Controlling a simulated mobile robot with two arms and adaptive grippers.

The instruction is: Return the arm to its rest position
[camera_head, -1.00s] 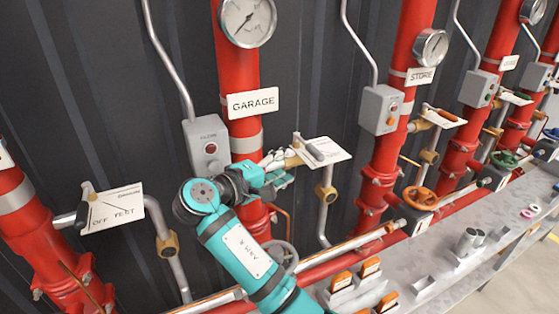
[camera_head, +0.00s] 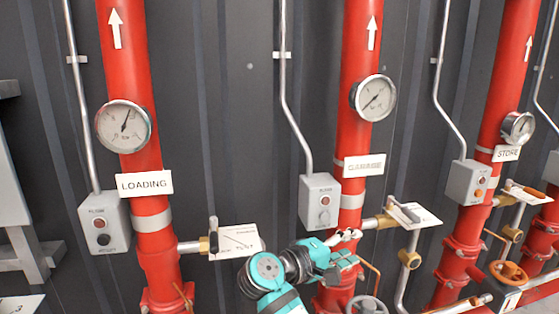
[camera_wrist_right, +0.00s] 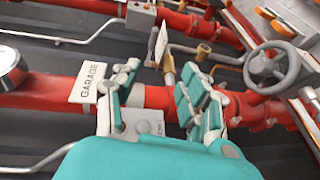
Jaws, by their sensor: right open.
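My right arm is teal and comes up from the bottom of the head view. Its gripper (camera_head: 345,256) is in front of the GARAGE red pipe (camera_head: 359,140), near the brass valve fitting beside it. In the right wrist view the two fingers of the right gripper (camera_wrist_right: 165,98) are spread apart with nothing between them. Beyond the fingers are the GARAGE pipe (camera_wrist_right: 55,88) and its sign (camera_wrist_right: 88,83). My left gripper is not in either view.
A lever valve with a card (camera_head: 414,215) sticks out right of the gripper. A grey switch box (camera_head: 320,202) is just above it. A handwheel (camera_wrist_right: 272,66) is close by. The LOADING pipe (camera_head: 126,60) stands left and the STORE pipe (camera_head: 505,65) right.

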